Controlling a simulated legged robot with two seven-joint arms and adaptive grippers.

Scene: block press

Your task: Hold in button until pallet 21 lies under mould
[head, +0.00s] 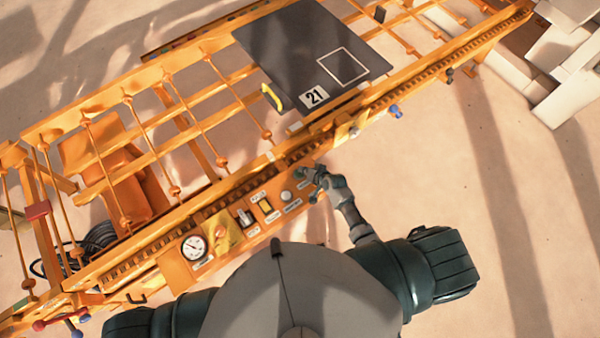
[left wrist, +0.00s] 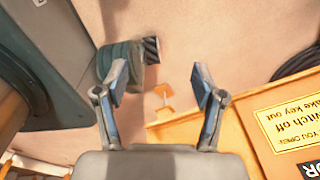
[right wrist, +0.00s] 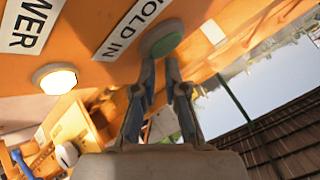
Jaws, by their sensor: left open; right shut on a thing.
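Pallet 21 (head: 285,50) is a dark plate on the orange conveyor's rails in the head view. It carries a white 21 label (head: 314,96), a white square outline and a yellow handle. I cannot make out a mould. The green button (right wrist: 166,40) beside the HOLD IN label shows in the right wrist view. My right gripper (right wrist: 160,64) has its fingertips close together at this button; the exact contact is hard to see. It also shows at the control panel in the head view (head: 315,176). My left gripper (left wrist: 160,80) is open and empty in the left wrist view.
The orange panel holds a gauge (head: 193,247), a yellow switch (head: 266,206) and a lit white lamp (right wrist: 54,79) near the POWER label. Orange rails and rollers run across the head view. Pale blocks (head: 570,60) lie at the upper right. Sandy ground is clear at right.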

